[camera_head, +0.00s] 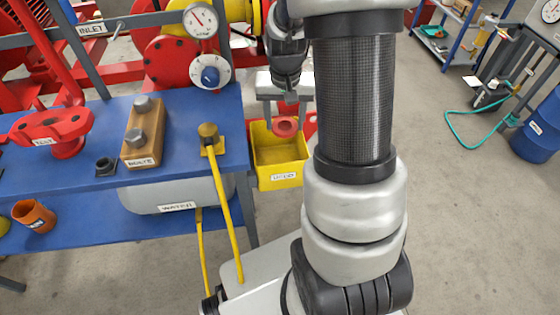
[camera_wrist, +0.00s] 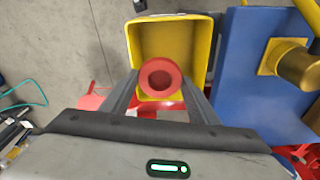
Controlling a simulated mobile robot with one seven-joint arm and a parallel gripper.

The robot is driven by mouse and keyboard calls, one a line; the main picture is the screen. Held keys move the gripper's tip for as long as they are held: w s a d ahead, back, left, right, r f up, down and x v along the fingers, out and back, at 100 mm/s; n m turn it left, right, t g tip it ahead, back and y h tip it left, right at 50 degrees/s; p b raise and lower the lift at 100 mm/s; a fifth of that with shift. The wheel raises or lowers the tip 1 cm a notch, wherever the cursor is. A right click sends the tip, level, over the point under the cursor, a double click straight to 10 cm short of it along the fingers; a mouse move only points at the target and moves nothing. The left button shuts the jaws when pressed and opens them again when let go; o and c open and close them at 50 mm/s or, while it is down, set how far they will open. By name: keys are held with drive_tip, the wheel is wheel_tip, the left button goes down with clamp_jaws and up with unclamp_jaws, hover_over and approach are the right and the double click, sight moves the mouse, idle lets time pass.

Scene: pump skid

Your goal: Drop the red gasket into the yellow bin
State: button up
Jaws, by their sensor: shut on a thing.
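My gripper (camera_head: 287,108) is shut on the red gasket (camera_head: 285,127), a ring with a round hole. In the wrist view the gasket (camera_wrist: 160,77) sits between the fingertips of my gripper (camera_wrist: 160,86). The yellow bin (camera_head: 280,176) stands beside the right end of the blue bench and carries a label. In the head view the gasket appears at the bin's back rim. In the wrist view it appears in front of the near part of the open bin (camera_wrist: 203,45), which looks empty where visible. The exact height above the bin cannot be told.
Gauges (camera_head: 201,22) and red flanges stand behind. Open grey floor (camera_head: 460,210) lies to the right.

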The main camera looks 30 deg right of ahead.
sight(285, 127)
drive_tip(key=shift+f+b, duration=1.15)
drive_tip(key=shift+f, duration=0.75)
drive_tip(key=o, duration=1.1)
drive_tip(key=shift+r, duration=0.1)
wheel_tip(285, 127, up, 17)
drive_tip(key=s+a+p, duration=0.1)
drive_tip(key=p, duration=0.3)
drive_tip(key=shift+s+r, duration=0.15)
drive_tip(key=shift+s, duration=0.25)
